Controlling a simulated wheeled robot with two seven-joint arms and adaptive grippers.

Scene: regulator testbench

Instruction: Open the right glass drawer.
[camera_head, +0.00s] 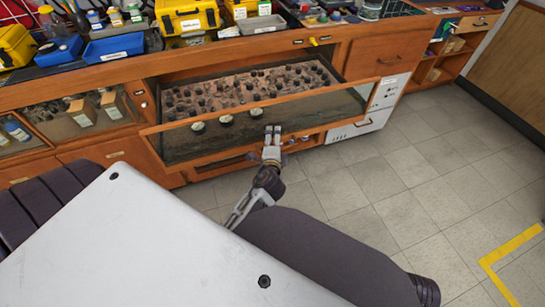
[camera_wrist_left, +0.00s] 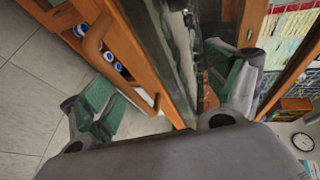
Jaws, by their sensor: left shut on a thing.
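The right glass drawer (camera_head: 215,118) is a wooden-framed glass front on the bench, standing out from the cabinet face in the head view. Its inside shows many small dark round parts and several white-faced gauges. My left gripper (camera_head: 272,133) is at the lower middle of this front. The exact contact is partly hidden. My right gripper is not in view.
Another glass compartment (camera_head: 75,115) with boxes and bottles is at the left. The bench top holds yellow cases (camera_head: 187,16) and blue bins (camera_head: 113,48). White drawers (camera_head: 375,108) stand at the right. The tiled floor (camera_head: 400,180) in front is clear.

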